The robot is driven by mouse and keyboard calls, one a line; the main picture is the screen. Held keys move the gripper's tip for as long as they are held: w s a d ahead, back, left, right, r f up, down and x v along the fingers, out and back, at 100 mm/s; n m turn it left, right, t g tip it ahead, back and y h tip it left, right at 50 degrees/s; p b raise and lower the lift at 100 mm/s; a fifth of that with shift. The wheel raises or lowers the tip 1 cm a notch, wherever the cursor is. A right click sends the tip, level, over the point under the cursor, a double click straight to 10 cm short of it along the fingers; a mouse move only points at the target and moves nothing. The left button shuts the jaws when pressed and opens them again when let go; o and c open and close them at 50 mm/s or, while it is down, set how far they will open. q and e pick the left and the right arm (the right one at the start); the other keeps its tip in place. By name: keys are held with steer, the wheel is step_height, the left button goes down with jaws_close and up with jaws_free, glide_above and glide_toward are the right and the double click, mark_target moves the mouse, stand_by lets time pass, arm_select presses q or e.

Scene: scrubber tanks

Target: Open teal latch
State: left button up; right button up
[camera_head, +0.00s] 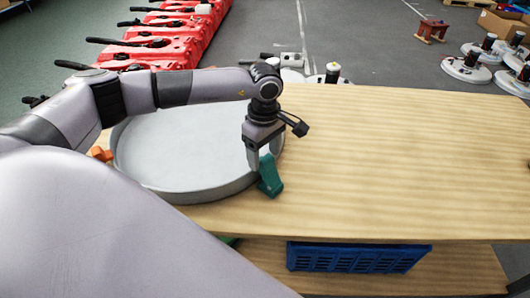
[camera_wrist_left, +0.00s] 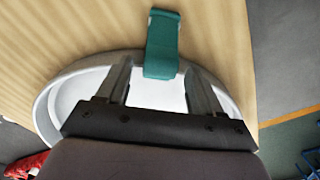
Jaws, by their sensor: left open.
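The teal latch (camera_head: 270,176) sits at the right rim of a round, shallow grey tank (camera_head: 180,188) on the wooden table. My left gripper (camera_head: 262,160) is pointed down right at the latch, over the tank's rim. In the left wrist view the latch (camera_wrist_left: 162,45) lies between the lines of the two open fingers (camera_wrist_left: 157,82), with a gap on each side of it. The latch's lower end reaches over the rim into the tank. An orange latch (camera_head: 101,154) shows at the tank's left side, partly hidden by my left arm. My right gripper is not in view.
The wooden table (camera_head: 400,160) is clear to the right of the tank. A blue crate (camera_head: 350,258) sits on the shelf below. Red machines (camera_head: 160,45) stand in a row behind, and round scrubber parts (camera_head: 465,68) lie on the floor at back right.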

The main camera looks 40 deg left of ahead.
arm_select(q)
steer(key=shift+f, duration=0.55)
jaws_close()
